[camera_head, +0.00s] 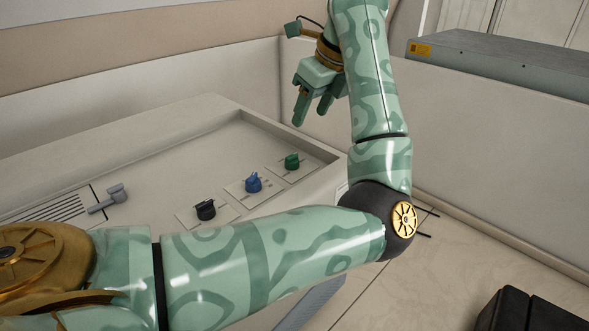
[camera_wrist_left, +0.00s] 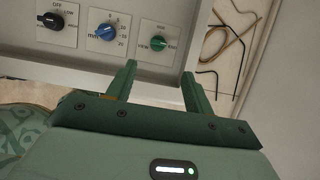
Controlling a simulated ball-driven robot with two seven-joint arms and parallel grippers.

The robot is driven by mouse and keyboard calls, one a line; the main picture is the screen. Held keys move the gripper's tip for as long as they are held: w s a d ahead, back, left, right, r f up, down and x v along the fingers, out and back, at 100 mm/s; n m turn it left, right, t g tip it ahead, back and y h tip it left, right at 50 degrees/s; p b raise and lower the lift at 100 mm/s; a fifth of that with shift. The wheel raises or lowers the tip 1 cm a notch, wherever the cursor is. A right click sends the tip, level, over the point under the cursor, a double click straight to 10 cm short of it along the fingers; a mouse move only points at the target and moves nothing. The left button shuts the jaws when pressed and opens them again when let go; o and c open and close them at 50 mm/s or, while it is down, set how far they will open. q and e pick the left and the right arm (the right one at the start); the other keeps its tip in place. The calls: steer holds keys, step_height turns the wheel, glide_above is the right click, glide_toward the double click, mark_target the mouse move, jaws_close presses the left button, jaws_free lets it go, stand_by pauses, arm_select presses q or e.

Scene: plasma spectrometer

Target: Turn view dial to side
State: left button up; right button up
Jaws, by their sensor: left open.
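A green dial (camera_head: 292,161) sits on a pale square plate at the right end of a row on the sloped panel. It also shows in the left wrist view (camera_wrist_left: 158,43), with small lettering around it that is hard to read. A blue dial (camera_head: 253,182) with numbers and a black dial (camera_head: 206,209) marked OFF stand to its left. My left gripper (camera_head: 311,115) is open and empty, beyond and above the panel. In the left wrist view its two fingers (camera_wrist_left: 159,68) point toward the green dial, apart from it. My right gripper is out of view.
A grey lever handle (camera_head: 109,198) stands on the panel's left side, beside a slotted vent. A raised rim (camera_head: 252,121) borders the panel. Dark bent rods (camera_wrist_left: 232,55) and a tan looped piece lie right of the panel. A grey box (camera_head: 500,67) sits at the back right.

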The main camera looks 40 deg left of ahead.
mark_target(292, 155)
arm_select(q)
steer(key=x, duration=1.2)
steer(key=shift+a+f, duration=0.15)
steer(key=shift+f, duration=0.25)
steer(key=shift+s, duration=0.1)
steer(key=c, duration=1)
